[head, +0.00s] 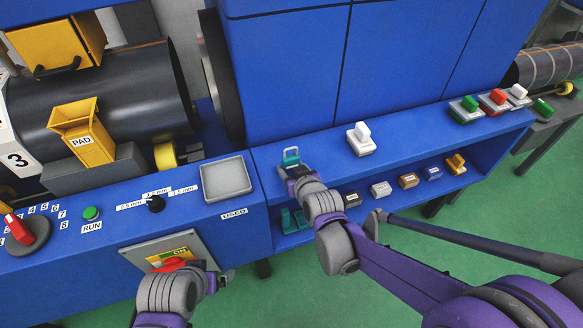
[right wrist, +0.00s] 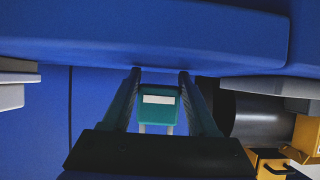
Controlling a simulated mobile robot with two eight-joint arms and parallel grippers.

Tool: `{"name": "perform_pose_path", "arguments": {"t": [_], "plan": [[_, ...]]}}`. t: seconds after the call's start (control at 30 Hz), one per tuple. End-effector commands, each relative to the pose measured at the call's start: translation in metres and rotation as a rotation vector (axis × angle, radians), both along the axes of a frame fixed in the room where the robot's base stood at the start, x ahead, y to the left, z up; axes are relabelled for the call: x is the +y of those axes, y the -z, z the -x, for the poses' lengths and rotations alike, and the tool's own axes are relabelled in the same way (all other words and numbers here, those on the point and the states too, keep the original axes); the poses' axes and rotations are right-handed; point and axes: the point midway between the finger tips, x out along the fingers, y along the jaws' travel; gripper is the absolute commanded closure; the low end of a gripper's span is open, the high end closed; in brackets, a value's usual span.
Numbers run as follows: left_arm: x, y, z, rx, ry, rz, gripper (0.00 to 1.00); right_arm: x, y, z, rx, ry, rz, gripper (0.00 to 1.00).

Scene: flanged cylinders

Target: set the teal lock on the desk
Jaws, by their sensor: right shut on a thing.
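The teal lock (right wrist: 158,103), a small block with a white label and two pale prongs, sits between the fingers of my right gripper (right wrist: 158,95) in the right wrist view. In the head view the lock (head: 290,155) shows at the tip of my right gripper (head: 292,168), over the left end of the blue desk top (head: 325,165). I cannot tell whether it touches the desk. My left gripper (head: 205,282) is low in the head view, beside the panel with a red part; its fingers are partly hidden.
A white lock (head: 362,138) stands on the desk to the right, with green (head: 466,108), red (head: 495,101) and white ones farther right. Several coloured locks sit on the shelf below, with teal pieces (head: 293,220) at its left end. A grey tray (head: 227,178) lies left.

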Motion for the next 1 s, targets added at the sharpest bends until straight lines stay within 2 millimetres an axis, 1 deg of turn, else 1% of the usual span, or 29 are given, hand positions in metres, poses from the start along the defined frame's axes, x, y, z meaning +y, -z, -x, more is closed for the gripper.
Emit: {"name": "perform_pose_path", "arguments": {"t": [0.03, 0.17, 0.2, 0.33, 0.37, 0.47, 0.57, 0.6, 0.77, 1.0], "plan": [[0.000, 0.003, 0.000, 0.001, 0.000, 0.000, 0.01, 0.000, 0.004, 0.000, 0.005, 0.000, 0.002, 1.00], [0.000, 0.003, 0.000, 0.001, 0.000, 0.000, 0.01, 0.000, 0.006, 0.001, 0.008, -0.001, 0.002, 1.00], [0.000, 0.003, 0.000, 0.001, 0.000, 0.000, 0.01, 0.000, 0.006, 0.001, 0.010, -0.001, 0.003, 0.37], [0.000, 0.003, 0.000, 0.001, 0.000, 0.000, 0.01, 0.000, 0.006, 0.001, 0.010, -0.001, 0.003, 0.14], [0.000, 0.003, 0.000, 0.001, 0.000, 0.000, 0.01, 0.000, 0.006, 0.001, 0.010, -0.001, 0.003, 0.10], [0.000, 0.000, 0.000, 0.000, 0.000, 0.000, 0.01, 0.000, 0.003, 0.001, 0.010, -0.001, 0.003, 0.10], [0.000, -0.010, -0.001, -0.003, 0.000, 0.000, 0.01, 0.000, -0.008, 0.001, 0.010, -0.001, 0.003, 0.10], [0.000, -0.011, -0.001, -0.004, 0.000, 0.000, 0.01, -0.001, -0.012, 0.004, 0.009, -0.001, 0.002, 0.10], [0.000, -0.012, -0.001, -0.004, 0.000, 0.000, 0.01, -0.010, -0.025, 0.032, 0.008, -0.001, 0.002, 0.10], [0.000, -0.020, -0.002, -0.006, 0.000, 0.000, 0.01, -0.023, -0.048, 0.070, 0.006, 0.000, 0.002, 0.10]]}}
